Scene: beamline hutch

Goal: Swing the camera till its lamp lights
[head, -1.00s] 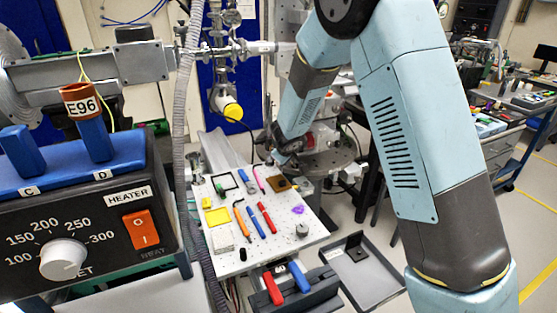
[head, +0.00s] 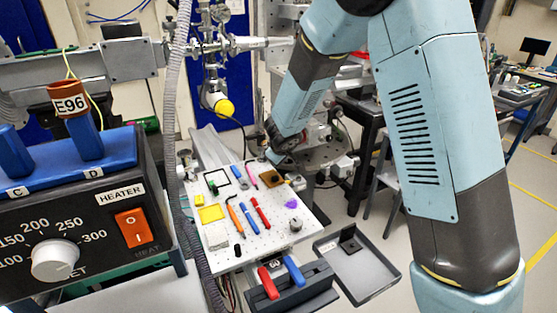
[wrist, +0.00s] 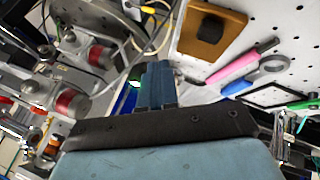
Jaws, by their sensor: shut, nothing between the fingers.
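My gripper (head: 272,158) is at the far right edge of the white perforated table, beside the round metal stage. In the wrist view its blue-grey fingers (wrist: 158,84) are together with nothing between them.
The perforated table (head: 262,232) holds tools and a brown block (head: 271,177), which also shows in the wrist view (wrist: 212,30). Red-banded metal cylinders (wrist: 70,102) and cables are left of my fingers. A heater box (head: 80,220) stands at the near left. A grey tray (head: 365,280) lies right of the table.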

